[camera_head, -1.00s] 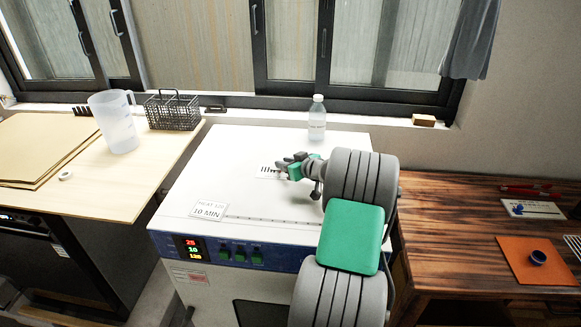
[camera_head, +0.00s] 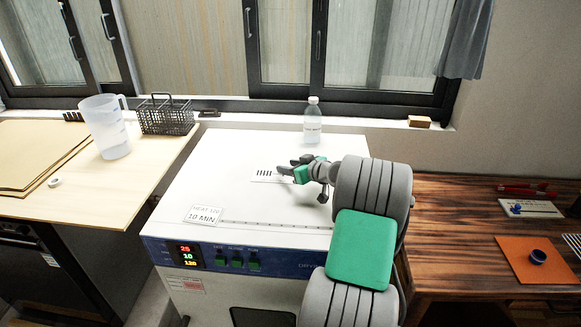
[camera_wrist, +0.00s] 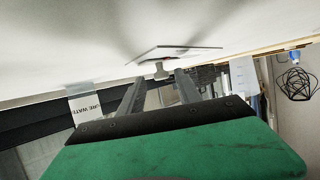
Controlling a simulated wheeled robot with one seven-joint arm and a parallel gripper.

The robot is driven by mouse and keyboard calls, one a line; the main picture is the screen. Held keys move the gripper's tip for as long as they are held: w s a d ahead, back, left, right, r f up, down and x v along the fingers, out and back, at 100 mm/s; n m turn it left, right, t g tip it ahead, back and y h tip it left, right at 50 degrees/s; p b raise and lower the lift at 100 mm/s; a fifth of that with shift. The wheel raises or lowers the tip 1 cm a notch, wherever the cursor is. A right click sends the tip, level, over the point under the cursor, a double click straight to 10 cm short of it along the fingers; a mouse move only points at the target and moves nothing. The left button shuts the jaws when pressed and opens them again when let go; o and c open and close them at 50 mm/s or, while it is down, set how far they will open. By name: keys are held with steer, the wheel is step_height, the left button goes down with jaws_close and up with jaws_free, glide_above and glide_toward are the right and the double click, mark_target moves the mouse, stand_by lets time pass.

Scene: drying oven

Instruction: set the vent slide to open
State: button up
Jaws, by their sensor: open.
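The vent is on the white top of the drying oven (camera_head: 215,165), as a row of dark slots (camera_head: 264,173) with a thin line in front of it. In the wrist view it looks like a thin plate (camera_wrist: 185,52) with a small grey knob (camera_wrist: 160,70) sticking out from it. My gripper (camera_head: 286,166) is open, low over the oven top, just right of the slots. In the wrist view the knob shows beyond and between the two fingertips (camera_wrist: 157,88). I cannot tell whether either finger touches it. The slide's position is not clear.
A water bottle (camera_head: 312,122) stands at the back of the oven top. A paper label (camera_head: 203,215) lies at its front left. A jug (camera_head: 106,128) and a wire basket (camera_head: 166,115) stand on the left table. A wooden table (camera_head: 450,225) is on the right.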

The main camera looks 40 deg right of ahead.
steer(key=b+v, duration=0.1)
steer(key=v, duration=0.7)
steer(key=shift+w, duration=0.1)
